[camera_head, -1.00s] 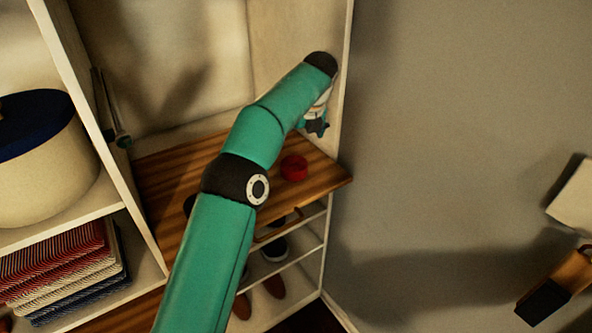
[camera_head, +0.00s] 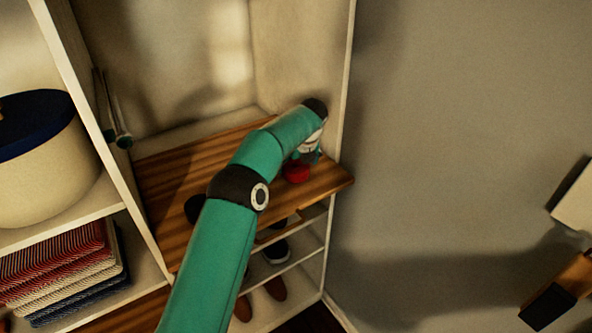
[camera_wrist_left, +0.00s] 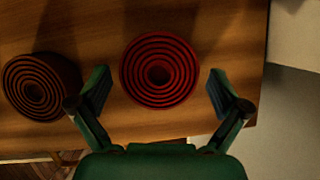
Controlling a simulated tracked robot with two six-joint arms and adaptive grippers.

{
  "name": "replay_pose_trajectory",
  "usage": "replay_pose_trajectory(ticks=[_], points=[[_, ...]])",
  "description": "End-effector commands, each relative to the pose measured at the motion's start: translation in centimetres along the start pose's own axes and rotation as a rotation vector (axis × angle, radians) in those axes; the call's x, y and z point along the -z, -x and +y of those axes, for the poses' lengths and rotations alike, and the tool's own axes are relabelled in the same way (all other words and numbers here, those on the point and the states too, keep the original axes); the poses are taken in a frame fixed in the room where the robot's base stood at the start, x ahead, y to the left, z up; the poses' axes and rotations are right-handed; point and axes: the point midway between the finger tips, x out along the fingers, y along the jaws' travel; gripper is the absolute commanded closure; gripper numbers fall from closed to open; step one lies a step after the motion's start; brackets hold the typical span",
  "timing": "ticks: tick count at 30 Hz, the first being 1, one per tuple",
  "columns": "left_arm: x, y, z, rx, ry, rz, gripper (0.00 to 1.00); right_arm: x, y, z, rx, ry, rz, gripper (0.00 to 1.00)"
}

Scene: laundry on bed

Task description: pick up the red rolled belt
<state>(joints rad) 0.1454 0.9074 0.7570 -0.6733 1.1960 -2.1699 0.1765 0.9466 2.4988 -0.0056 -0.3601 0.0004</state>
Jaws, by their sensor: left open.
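The red rolled belt (camera_head: 297,173) lies on the wooden shelf near its right end. In the left wrist view the red rolled belt (camera_wrist_left: 159,71) is a round coil seen from above. My left gripper (camera_head: 305,160) is just over it in the head view, and the arm hides part of the belt. In the left wrist view my left gripper (camera_wrist_left: 158,97) is open, with one finger on each side of the belt's near part and gaps between. I cannot tell whether the fingertips are at belt height.
A dark brown rolled belt (camera_wrist_left: 40,87) lies left of the red one. The white side panel (camera_head: 340,90) stands close on the right. Shoes (camera_head: 276,252) sit on racks below. A round box with a blue lid (camera_head: 38,160) and folded cloths (camera_head: 60,270) stand left.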

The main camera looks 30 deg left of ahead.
Motion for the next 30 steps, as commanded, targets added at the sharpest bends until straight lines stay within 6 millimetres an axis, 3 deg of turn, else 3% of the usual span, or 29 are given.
replay_pose_trajectory(ticks=[5,16,30], points=[[-0.01,-0.02,0.01,0.000,0.000,0.000,0.00,0.00,-0.01,0.01,0.000,0.000,0.000,0.00],[-0.02,0.00,0.04,0.000,0.001,0.000,0.59,0.00,-0.01,0.01,0.000,0.000,0.000,0.00],[-0.47,0.83,0.20,0.000,0.003,-0.001,0.59,-0.01,0.80,-0.29,0.000,0.000,0.000,0.00]])
